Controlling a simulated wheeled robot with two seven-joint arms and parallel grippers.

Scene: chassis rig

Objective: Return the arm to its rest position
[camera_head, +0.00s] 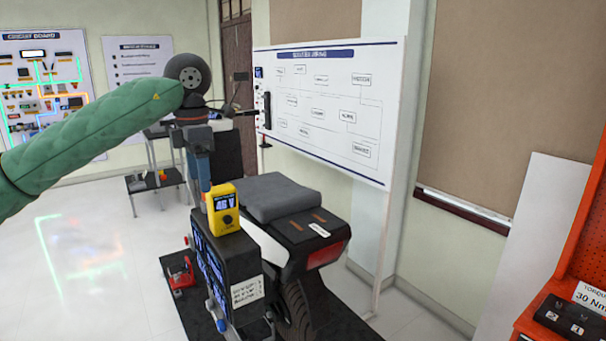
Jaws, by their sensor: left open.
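My left arm (90,140) comes in from the left in a green quilted sleeve, raised and stretched out over the room. At its end, past a dark round joint, my left gripper (197,143) hangs above and behind the yellow meter and is open. I see nothing held in it; its fingertips are hard to make out against the dark parts behind. The yellow meter (223,210) reads 46 V and sits on top of a black box (233,262) at the chassis rig. The rig has a grey-covered seat (282,196) and a rear wheel (292,310). My right gripper is out of view.
A whiteboard (325,105) with a diagram stands behind the rig. A small black table (155,182) stands farther back. A red tool (180,275) lies on the dark mat. An orange bench (560,270) is at the right. The floor at left is clear.

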